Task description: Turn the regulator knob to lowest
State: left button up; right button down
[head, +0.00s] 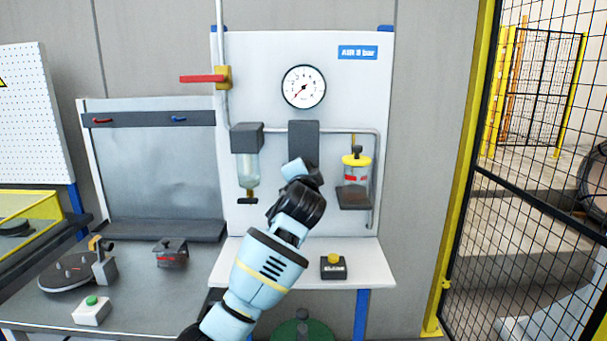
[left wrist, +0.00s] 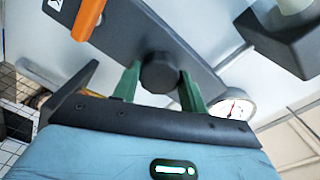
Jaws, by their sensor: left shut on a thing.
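The dark grey regulator block (head: 304,136) is mounted on the white air panel below the round gauge. My left arm reaches up in front of it, and the wrist hides the knob in the head view. In the left wrist view, the round dark knob (left wrist: 161,70) sits between the green fingers of my left gripper (left wrist: 159,83), which is shut on it. The regulator block (left wrist: 203,65) runs behind the knob. The white gauge (head: 304,87) has a red needle pointing to the lower left. My right gripper is not in view.
A red-handled valve (head: 203,79) is at the upper left of the panel. A filter bowl (head: 248,172) and a yellow-capped jar (head: 356,170) flank the regulator. A yellow-button box (head: 333,266) is on the shelf below. A mesh fence stands at right.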

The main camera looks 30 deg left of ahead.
pick_arm(q)
jog(key=shift+f, duration=0.1)
dwell(0.4)
jog(key=o, duration=1)
jog(key=v, duration=0.7)
jog(key=shift+s+d, duration=0.25)
jog(key=shift+s, duration=0.1)
